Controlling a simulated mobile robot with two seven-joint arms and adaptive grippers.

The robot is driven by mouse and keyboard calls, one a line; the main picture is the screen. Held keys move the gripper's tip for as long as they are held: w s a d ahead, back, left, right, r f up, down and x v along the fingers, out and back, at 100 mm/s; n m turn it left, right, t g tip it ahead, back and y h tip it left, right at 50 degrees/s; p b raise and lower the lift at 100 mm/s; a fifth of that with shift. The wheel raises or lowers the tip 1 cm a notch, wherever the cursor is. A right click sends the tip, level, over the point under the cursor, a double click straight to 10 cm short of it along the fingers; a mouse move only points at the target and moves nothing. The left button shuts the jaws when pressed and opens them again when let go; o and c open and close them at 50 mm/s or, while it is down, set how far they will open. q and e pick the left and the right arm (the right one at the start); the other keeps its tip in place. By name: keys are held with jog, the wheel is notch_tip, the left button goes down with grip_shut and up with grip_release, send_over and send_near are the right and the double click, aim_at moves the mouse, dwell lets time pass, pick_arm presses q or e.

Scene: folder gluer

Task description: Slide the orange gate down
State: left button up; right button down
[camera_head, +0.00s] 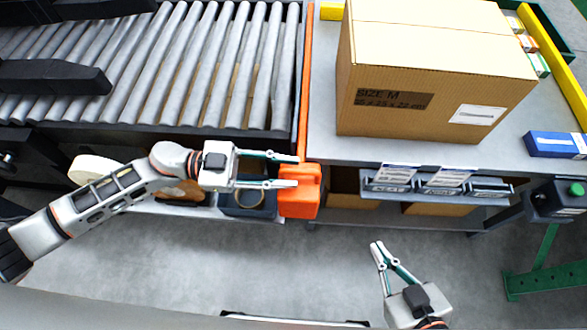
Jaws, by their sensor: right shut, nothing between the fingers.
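The orange gate shows as a thin upright strip (306,90) between the roller conveyor and the grey table. A chunky orange block (300,203) sits at the strip's near end. My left gripper (297,171) is at the block's upper left with its fingers spread apart. Its lower fingertip overlaps the block in the picture and its upper fingertip is beside the strip's near end. I cannot tell whether they touch. My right gripper (377,246) is shut and empty, low and to the right, away from the gate.
The roller conveyor (190,60) fills the upper left. A large cardboard box (435,75) stands on the grey table (322,120). A blue box (556,144) lies at the table's right. Labelled bins (440,186) hang below the table's front edge. The floor in front is clear.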

pick_arm(q)
jog(key=a, duration=1)
